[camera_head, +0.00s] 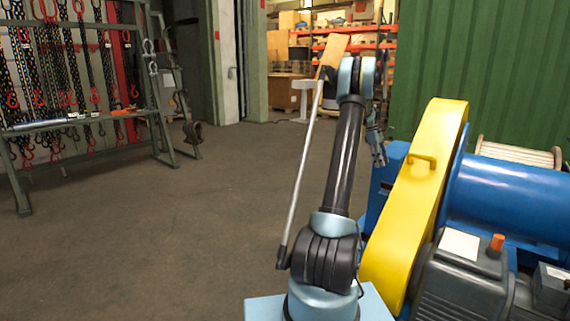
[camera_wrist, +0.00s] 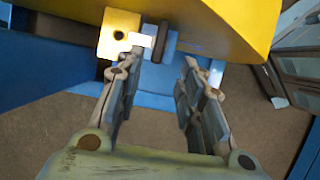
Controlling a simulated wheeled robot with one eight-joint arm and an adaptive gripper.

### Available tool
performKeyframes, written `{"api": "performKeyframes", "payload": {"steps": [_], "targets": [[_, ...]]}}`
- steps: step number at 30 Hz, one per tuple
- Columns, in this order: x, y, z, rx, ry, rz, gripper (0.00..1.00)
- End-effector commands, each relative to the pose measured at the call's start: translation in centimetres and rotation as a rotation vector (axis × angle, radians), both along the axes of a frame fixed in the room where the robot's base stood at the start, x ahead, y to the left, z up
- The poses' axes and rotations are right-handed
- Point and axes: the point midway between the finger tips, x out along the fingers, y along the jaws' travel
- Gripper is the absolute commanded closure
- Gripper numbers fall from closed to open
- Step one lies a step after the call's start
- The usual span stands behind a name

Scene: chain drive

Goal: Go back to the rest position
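My gripper (camera_head: 377,148) hangs at the end of my raised arm, just left of the drive machine's yellow guard (camera_head: 432,190). In the wrist view its two fingers (camera_wrist: 163,62) stand apart with nothing between them, so it is open. The yellow guard (camera_wrist: 215,22) fills the top of that view, beyond the fingertips. A yellow tab with a dark hole (camera_wrist: 118,34) and a small grey upright part (camera_wrist: 164,40) show near the left fingertip. I cannot tell whether the fingertip touches them.
The guard and a blue drum (camera_head: 510,195) take up the right side, with a grey motor (camera_head: 465,280) in front. A rack of chains (camera_head: 85,135) stands at the left. The floor (camera_head: 180,230) between is clear. A green wall (camera_head: 480,60) rises behind.

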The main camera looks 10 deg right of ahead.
Motion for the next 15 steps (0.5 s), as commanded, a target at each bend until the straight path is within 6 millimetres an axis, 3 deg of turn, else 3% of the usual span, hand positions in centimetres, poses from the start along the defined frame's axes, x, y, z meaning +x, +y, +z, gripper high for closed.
{"api": "performKeyframes", "payload": {"steps": [5,15], "targets": [[-0.6,2.6,1.9,-0.006,-0.027,-0.015,0.65],[-4.1,11.9,7.3,-0.019,-0.128,-0.087,0.65]]}}
